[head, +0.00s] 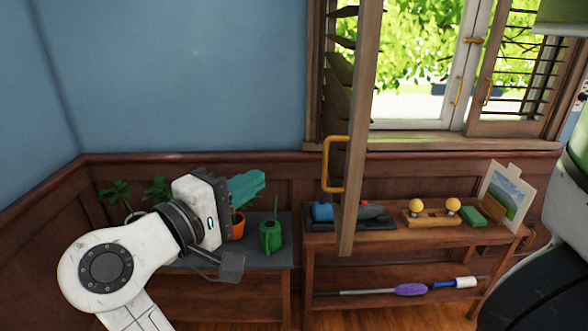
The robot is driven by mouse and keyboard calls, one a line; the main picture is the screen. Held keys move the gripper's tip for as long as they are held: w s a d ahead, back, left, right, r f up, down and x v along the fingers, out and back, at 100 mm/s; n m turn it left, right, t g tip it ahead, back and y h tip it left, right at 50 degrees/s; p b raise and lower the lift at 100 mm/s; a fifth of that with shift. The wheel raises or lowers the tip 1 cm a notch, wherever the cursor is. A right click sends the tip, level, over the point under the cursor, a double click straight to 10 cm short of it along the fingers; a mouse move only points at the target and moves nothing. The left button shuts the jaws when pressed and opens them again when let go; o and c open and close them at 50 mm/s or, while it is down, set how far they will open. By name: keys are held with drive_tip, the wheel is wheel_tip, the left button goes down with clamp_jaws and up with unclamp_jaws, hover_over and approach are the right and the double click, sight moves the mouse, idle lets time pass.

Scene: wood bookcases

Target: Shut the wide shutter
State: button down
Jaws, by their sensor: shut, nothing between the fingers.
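The window has two slatted wooden shutters. The left shutter (362,95), which looks like the wide one, stands swung open into the room and is seen nearly edge-on. It carries a yellow handle (328,165) on its left face. The right shutter (510,75) is narrower in view, with its own small handle, and sits at the window's right side. My gripper (231,264) is shut and empty at the left, in front of the plant shelf. It is apart from the left shutter and its handle, to their left and lower in the picture.
A low shelf (268,252) holds potted plants, an orange pot (236,228) and a green watering can (270,236). A wooden bench (318,239) under the window bears tools, a green block (473,216) and a picture (507,193). The blue wall at left is clear.

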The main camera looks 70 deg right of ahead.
drive_tip(key=s+p+x, duration=0.2)
drive_tip(key=p+x, duration=0.1)
drive_tip(key=x, duration=0.9)
drive_tip(key=shift+s, duration=0.45)
drive_tip(key=shift+s+a+f, duration=0.1)
drive_tip(key=shift+f, duration=0.1)
